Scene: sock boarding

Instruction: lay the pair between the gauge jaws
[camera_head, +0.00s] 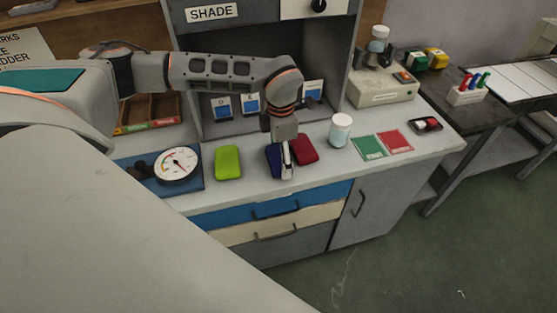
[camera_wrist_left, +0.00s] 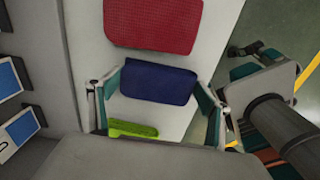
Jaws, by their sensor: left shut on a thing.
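My left gripper (camera_head: 286,163) points down at the counter and is shut on a dark blue folded pair (camera_head: 272,158). In the left wrist view the blue pair (camera_wrist_left: 158,82) lies between its two fingers. I cannot tell whether the pair is clear of the counter. A red pair (camera_head: 304,149) lies close to its right; it also shows in the left wrist view (camera_wrist_left: 152,26). A lime green pair (camera_head: 228,162) lies to the left. The dial gauge (camera_head: 178,164) stands further left on a blue base, with dark parts, perhaps its jaws, at its left. My right gripper is out of view.
A white-lidded jar (camera_head: 340,131), a green card (camera_head: 369,147) and a red card (camera_head: 395,141) are to the right. The shade cabinet (camera_head: 225,60) rises behind. My arm covers the left foreground. Bare counter separates the green pair from the blue one.

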